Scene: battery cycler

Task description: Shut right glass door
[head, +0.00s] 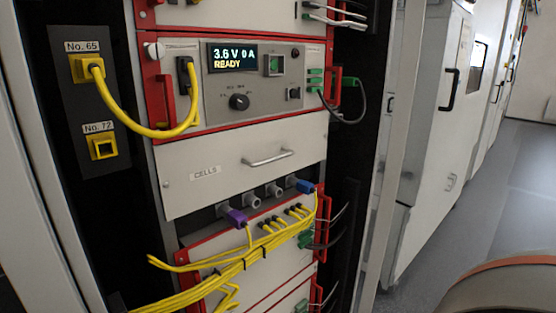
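No pane that I can clearly make out as the right glass door shows in the head view. A pale upright strip (400,130) runs down the right side of the open rack. I cannot tell whether it is the rack's post or the edge of a door. The rack front is uncovered, with the cycler unit (222,110) and its lit display reading "3.6 V 0 A READY" in plain sight. Neither of my grippers is in view.
A yellow cable (153,134) loops from socket No. 65 to the unit. A drawer marked CELLS (270,178) sits below, above more yellow cables (210,275). White cabinets (428,120) stand at right beside clear grey floor (490,215). A curved orange-rimmed object fills the lower right corner.

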